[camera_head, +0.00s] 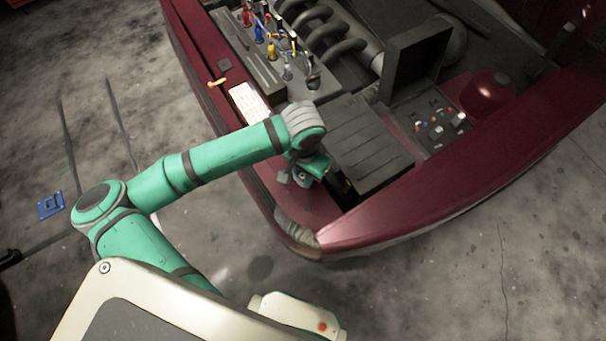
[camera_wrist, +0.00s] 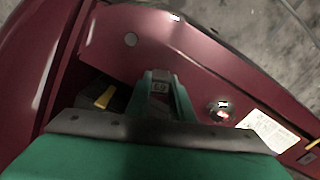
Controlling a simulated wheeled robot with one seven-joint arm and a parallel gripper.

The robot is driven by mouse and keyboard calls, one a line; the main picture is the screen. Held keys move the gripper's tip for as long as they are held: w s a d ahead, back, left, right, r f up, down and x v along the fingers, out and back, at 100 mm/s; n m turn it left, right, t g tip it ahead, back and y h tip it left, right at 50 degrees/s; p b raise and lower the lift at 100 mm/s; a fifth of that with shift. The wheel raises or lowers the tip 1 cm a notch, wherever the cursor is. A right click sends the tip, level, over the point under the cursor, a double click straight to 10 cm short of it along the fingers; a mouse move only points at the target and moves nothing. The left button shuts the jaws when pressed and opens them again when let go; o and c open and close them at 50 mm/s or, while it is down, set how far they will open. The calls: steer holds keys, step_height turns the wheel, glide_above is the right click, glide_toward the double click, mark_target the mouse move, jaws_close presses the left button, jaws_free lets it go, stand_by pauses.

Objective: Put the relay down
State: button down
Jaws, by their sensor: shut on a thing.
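My gripper (camera_head: 300,178) hangs over the dark red front rim of the car's engine bay, at the near corner beside the flat dark ribbed box. In the wrist view the two green fingers of my gripper (camera_wrist: 163,78) are closed on the relay (camera_wrist: 160,88), a small grey block with a marking on its face. Red bodywork (camera_wrist: 140,38) lies beyond the fingertips. I cannot tell whether the relay touches it. In the head view the relay is too small and too covered to make out surely.
The ribbed box (camera_head: 368,150) stands right of my gripper. A white label (camera_head: 250,102) lies on the red rim; coloured connectors (camera_head: 271,48) stand behind it. A dark gap with a yellow piece (camera_wrist: 105,97) is left of the fingers in the wrist view. A blue item (camera_head: 51,205) lies on the floor.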

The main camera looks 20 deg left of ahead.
mark_target(303, 177)
steer(key=c, duration=1.5)
jaws_free()
steer(key=shift+f, duration=0.15)
steer(key=shift+c, duration=0.2)
step_height(303, 177, up, 12)
steer(key=shift+r, duration=0.2)
